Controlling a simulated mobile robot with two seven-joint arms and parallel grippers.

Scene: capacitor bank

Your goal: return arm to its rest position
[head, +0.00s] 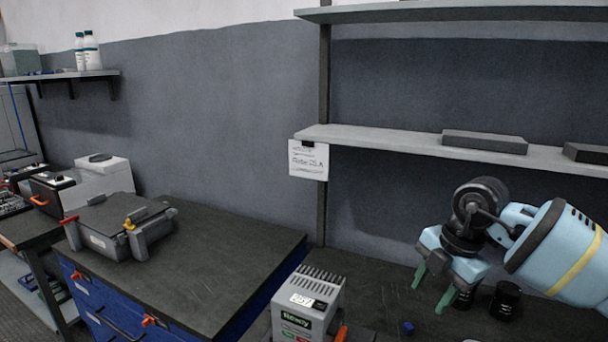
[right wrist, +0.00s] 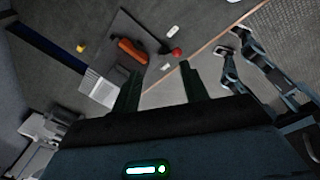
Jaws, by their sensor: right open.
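My right gripper (head: 432,288) is at the right of the head view, above the dark worktop (head: 385,300). Its two green fingers are spread apart and point down, with nothing between them. The fingers also show in the right wrist view (right wrist: 160,92), parted and empty. My light blue right arm comes in from the right edge. My left gripper is not in the head view.
A grey "Ready" unit (head: 309,300) stands left of the gripper. Dark cylinders (head: 505,299) stand close to its right. A shelf (head: 380,142) with grey blocks (head: 484,142) runs above. A blue cabinet (head: 205,265) at left carries a grey case (head: 118,226).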

